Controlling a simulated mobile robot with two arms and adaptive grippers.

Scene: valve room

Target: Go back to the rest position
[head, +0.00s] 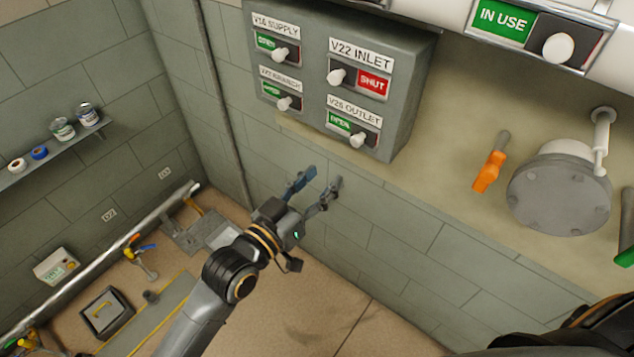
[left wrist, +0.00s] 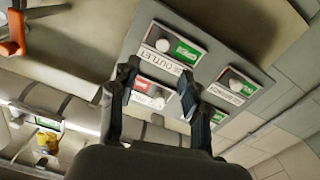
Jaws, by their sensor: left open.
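My left gripper (head: 318,188) is open and empty in the head view. It is in front of the tiled wall, below the grey valve panel (head: 412,85). Its two fingers also show apart in the left wrist view (left wrist: 158,92), with the panel beyond them. The panel carries several labelled switches with white knobs. The V22 INLET switch (head: 360,80) shows red SHUT. The V26 OUTLET switch (head: 350,125) shows green OPEN. The two left switches show green. My right gripper is not in view.
An orange-handled tool (head: 490,172) and a grey flanged fitting (head: 560,200) are on the right. An IN USE sign (head: 503,20) is at the top right. A shelf (head: 60,150) with cans and tape rolls is on the left wall. A pipe (head: 100,255) runs low along that wall.

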